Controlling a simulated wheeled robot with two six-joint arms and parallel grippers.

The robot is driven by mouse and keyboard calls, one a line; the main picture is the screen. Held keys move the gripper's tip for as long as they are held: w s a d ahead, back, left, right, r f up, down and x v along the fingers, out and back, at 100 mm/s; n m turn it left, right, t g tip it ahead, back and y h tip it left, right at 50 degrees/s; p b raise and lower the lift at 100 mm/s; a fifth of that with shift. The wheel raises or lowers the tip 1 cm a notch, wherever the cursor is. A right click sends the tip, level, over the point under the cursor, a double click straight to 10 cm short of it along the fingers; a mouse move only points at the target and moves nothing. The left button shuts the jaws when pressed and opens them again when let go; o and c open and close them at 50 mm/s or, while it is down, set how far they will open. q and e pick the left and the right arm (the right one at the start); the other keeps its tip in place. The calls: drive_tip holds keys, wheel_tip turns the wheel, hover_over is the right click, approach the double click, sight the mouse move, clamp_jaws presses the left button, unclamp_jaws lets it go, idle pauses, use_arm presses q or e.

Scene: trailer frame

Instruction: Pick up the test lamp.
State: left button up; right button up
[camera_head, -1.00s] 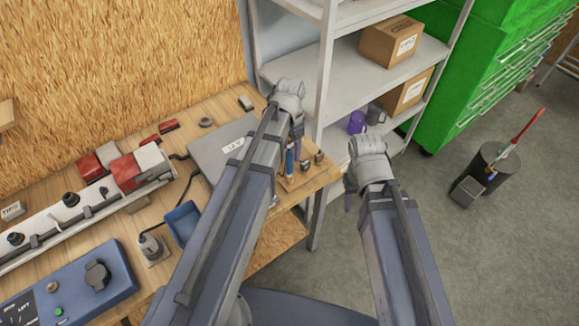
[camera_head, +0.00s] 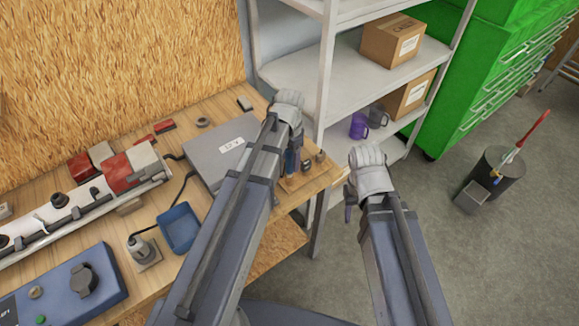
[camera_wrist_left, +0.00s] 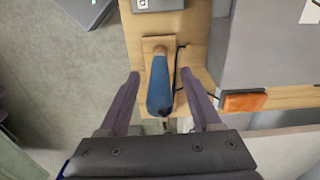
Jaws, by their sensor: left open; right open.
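The test lamp appears to be the slim tool with a blue handle (camera_wrist_left: 159,86) in the left wrist view, with a thin dark cable beside it. It stands at a small wooden holder (camera_head: 305,180) on the bench's right end; in the head view my left arm mostly hides it. My left gripper (camera_wrist_left: 160,78) is open, with one finger on each side of the blue handle and gaps visible on both sides. My right gripper (camera_head: 350,203) is open and empty, off the bench's right end in front of the shelf.
A grey laptop-like case (camera_head: 215,150) lies left of the holder. A blue tray (camera_head: 180,228) and a blue control box (camera_head: 75,285) are nearer. A grey shelf (camera_head: 305,70) with boxes and mugs stands close behind on the right. The floor further right is mostly open.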

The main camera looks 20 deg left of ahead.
use_arm(q)
drive_tip(key=shift+c, duration=0.2)
drive_tip(key=c, duration=0.9)
drive_tip(key=shift+r, duration=0.2)
